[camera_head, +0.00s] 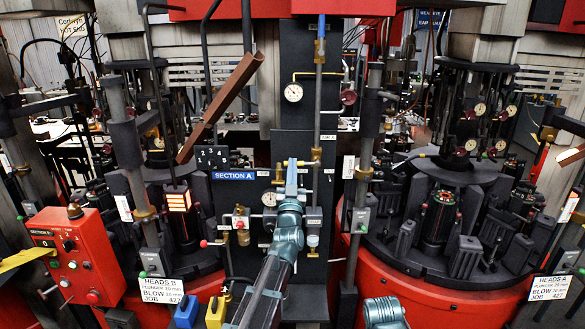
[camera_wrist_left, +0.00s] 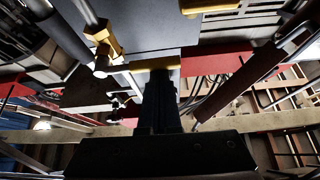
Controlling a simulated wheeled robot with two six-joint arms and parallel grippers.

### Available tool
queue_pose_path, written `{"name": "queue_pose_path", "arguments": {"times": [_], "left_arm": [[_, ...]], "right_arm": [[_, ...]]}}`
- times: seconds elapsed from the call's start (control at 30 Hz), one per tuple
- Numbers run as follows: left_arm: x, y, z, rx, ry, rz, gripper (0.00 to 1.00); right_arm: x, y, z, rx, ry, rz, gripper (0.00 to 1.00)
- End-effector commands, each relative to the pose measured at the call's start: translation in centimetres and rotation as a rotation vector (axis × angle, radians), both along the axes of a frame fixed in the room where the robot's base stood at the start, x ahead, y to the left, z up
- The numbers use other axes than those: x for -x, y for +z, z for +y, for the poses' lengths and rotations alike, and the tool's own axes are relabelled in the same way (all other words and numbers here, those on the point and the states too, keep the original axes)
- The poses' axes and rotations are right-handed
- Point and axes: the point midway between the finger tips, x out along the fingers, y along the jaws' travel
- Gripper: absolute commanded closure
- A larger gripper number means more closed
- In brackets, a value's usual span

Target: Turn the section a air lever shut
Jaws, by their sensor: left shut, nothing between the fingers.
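The section A air lever (camera_head: 304,163) is a yellow handle at the brass valve on the vertical grey air pipe (camera_head: 318,105), above and to the right of the blue SECTION A sign (camera_head: 234,175). The handle points left, across the pipe's direction. In the left wrist view the yellow lever (camera_wrist_left: 168,64) lies level just beyond my fingertips, with the brass valve (camera_wrist_left: 103,38) to its left. My left gripper (camera_head: 291,172) is shut and empty, and it also shows in the left wrist view (camera_wrist_left: 158,82). Its tips overlap the handle; I cannot tell whether they touch.
A pressure gauge (camera_head: 269,199) and small fittings sit close behind my left wrist. A slanted brown chute (camera_head: 222,105) is up to the left. Round mould tables with black moulds (camera_head: 437,218) stand on both sides. A red control box (camera_head: 78,255) is at the left.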

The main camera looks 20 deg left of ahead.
Motion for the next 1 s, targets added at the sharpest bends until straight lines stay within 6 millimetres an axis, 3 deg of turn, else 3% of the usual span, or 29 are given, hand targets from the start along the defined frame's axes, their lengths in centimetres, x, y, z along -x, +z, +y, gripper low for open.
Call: {"name": "queue_pose_path", "arguments": {"times": [0.27, 0.67, 1.0], "left_arm": [[-0.1, 0.5, 0.1, 0.002, -0.002, 0.009, 1.00], [0.9, 4.5, 0.6, 0.000, -0.001, 0.000, 1.00], [6.2, 0.5, -0.9, 0.000, -0.004, -0.002, 1.00]], "right_arm": [[0.0, 0.6, 0.0, 0.000, 0.000, 0.000, 1.00], [0.0, 4.4, 0.0, -0.001, -0.002, 0.000, 1.00], [0.0, 0.5, 0.0, 0.000, 0.001, 0.000, 1.00]]}}
